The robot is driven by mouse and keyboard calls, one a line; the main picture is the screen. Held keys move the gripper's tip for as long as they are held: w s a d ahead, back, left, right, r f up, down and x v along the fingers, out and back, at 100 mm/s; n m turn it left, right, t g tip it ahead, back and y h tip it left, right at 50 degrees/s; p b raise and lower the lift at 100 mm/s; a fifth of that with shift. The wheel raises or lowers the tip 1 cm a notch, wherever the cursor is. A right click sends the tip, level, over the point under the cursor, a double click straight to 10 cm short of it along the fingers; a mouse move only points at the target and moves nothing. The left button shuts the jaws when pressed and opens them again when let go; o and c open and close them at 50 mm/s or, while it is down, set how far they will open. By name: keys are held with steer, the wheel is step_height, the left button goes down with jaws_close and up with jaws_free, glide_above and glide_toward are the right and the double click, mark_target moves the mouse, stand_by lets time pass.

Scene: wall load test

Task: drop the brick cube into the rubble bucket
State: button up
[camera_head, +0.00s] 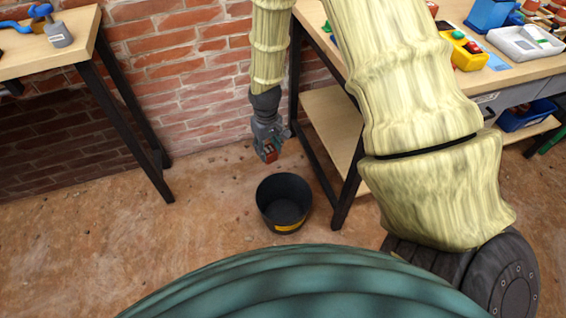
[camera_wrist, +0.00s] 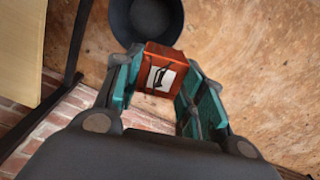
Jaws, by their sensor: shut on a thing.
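The brick cube (camera_wrist: 163,72) is red-orange with a white label bearing a black mark, seen in the wrist view. My gripper (camera_wrist: 160,85) is shut on it, with teal finger pads on both sides. In the head view my gripper (camera_head: 268,152) points down with the cube (camera_head: 269,154) between its fingers, partly hidden by them. The rubble bucket (camera_head: 284,222) is dark, round and open, with a yellow label, standing on the floor. The cube is above the floor, up and left of the bucket in the head view. In the wrist view the bucket (camera_wrist: 120,24) is just beyond the cube. Its visible inside looks empty.
A workbench (camera_head: 330,103) with a lower shelf stands right of the bucket, its dark leg close by. Another table (camera_head: 84,35) stands at the left. A brick wall (camera_head: 180,60) is behind. The dirt floor (camera_head: 130,240) left of the bucket is clear.

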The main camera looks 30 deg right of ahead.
steer(key=d+f+b, duration=0.3)
steer(key=f+b, duration=0.8)
steer(key=f, duration=0.1)
steer(key=s+d+f+b, duration=0.1)
steer(key=d+f+b, duration=0.2)
steer(key=f+b, duration=0.9)
steer(key=shift+d+f, duration=0.2)
steer(key=shift+d, duration=0.2)
steer(key=shift+s, duration=0.1)
steer(key=o, duration=1.2)
steer(key=shift+r, duration=0.1)
step_height(320, 180, up, 12)
